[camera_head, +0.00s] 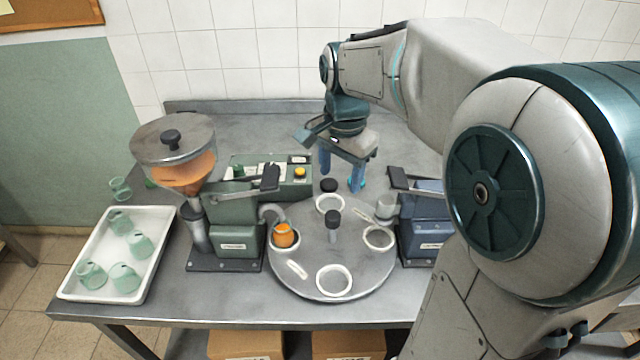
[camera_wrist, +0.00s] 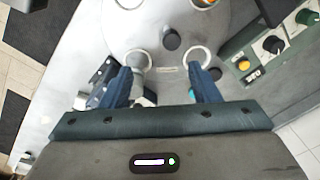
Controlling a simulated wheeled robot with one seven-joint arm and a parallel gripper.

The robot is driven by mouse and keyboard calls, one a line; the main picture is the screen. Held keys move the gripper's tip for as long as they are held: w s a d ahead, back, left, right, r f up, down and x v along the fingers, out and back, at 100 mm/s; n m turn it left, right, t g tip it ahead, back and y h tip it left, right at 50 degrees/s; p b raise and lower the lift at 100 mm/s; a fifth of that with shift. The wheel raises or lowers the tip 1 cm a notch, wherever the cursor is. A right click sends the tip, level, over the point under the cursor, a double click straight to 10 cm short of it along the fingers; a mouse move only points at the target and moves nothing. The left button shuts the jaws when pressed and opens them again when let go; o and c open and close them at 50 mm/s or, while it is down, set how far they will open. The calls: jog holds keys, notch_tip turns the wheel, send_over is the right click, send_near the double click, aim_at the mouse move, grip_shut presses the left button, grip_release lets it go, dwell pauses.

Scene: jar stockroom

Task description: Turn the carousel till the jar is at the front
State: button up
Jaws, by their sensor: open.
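The carousel (camera_head: 315,262) is a round grey disc on the bench with several white ring seats and a black-topped centre post (camera_head: 333,219). The jar (camera_head: 285,236), with orange contents, sits in the left seat, beside the left machine's spout. The front seat (camera_head: 334,281), right seat (camera_head: 379,238) and back seat (camera_head: 330,204) look empty. In the wrist view my gripper (camera_wrist: 161,76) spans two seats.
A green machine with an orange-filled hopper (camera_head: 173,155) stands left of the carousel, a blue machine (camera_head: 422,225) right. A control box (camera_head: 270,175) stands behind left. A white tray (camera_head: 120,287) with several green jars lies far left. The bench behind is mostly clear.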

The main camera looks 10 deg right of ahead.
aim_at(333, 215)
jog(key=w+f+m, duration=0.1)
jog(key=f, duration=0.4)
jog(key=w+f+m, duration=0.1)
jog(key=f, duration=0.4)
jog(key=w+f+m, duration=0.1)
jog(key=w+f, duration=0.1)
jog(key=f, duration=0.3)
jog(key=shift+f+g, duration=0.35)
jog(key=shift+g, duration=0.05)
